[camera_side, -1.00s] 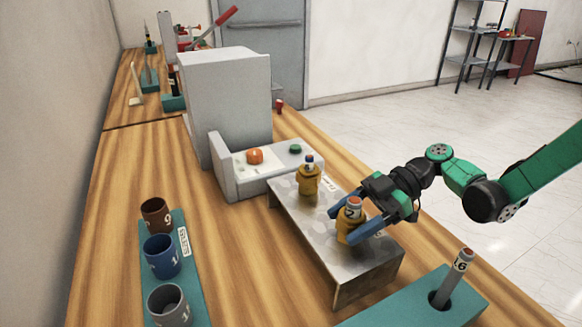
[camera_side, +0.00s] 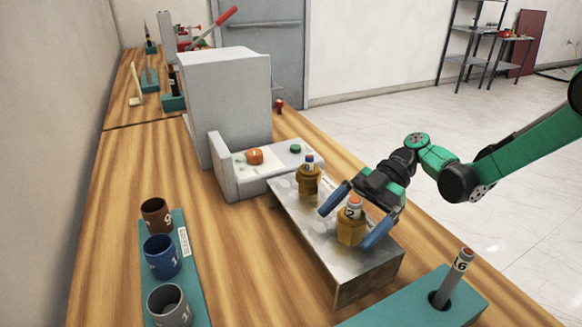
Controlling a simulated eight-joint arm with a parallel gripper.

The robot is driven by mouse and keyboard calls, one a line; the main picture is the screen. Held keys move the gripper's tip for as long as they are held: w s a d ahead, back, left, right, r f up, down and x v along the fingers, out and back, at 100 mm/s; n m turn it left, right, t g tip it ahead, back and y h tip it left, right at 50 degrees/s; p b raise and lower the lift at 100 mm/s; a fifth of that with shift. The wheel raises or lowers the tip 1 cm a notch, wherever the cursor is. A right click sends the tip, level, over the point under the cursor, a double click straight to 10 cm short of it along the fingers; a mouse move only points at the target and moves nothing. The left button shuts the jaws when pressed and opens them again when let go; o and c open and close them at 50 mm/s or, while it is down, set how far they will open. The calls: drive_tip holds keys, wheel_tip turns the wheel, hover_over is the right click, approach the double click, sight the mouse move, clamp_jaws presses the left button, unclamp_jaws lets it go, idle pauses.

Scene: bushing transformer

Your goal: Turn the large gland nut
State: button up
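Two brass gland nuts stand upright on a grey metal block (camera_side: 326,246). The larger nut (camera_side: 350,231) is at the near end, with an orange-topped piece (camera_side: 353,207) marked 2 standing up from it. The smaller nut (camera_side: 308,187), with a blue-banded piece on top, stands farther back on the block. My gripper (camera_side: 352,227) is open with its blue fingers spread. One finger is on the left of the large nut and the other on its right, both appearing apart from it. The far side of the large nut is hidden.
A grey machine (camera_side: 229,105) with an orange button (camera_side: 255,156) and a green button (camera_side: 295,149) stands behind the block. A teal rack (camera_side: 177,218) with cups lies at left. A teal holder (camera_side: 409,305) with a rod marked 16 (camera_side: 455,278) is at front right. Bare wood lies between.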

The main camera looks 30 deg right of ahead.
drive_tip(key=shift+d, duration=0.1)
drive_tip(key=shift+v, duration=2.85)
drive_tip(key=s+d+r+m+t, duration=0.2)
drive_tip(key=s+d+m+t, duration=0.15)
drive_tip(key=m+t, duration=0.3)
drive_tip(key=shift+t+h, duration=0.35)
drive_tip(key=shift+h, duration=0.05)
drive_tip(key=shift+s+x, duration=0.2)
drive_tip(key=shift+x, duration=2.35)
drive_tip(key=shift+s+x, duration=0.25)
drive_tip(key=shift+x, duration=2.25)
drive_tip(key=shift+a, duration=0.2)
drive_tip(key=c, duration=1.4)
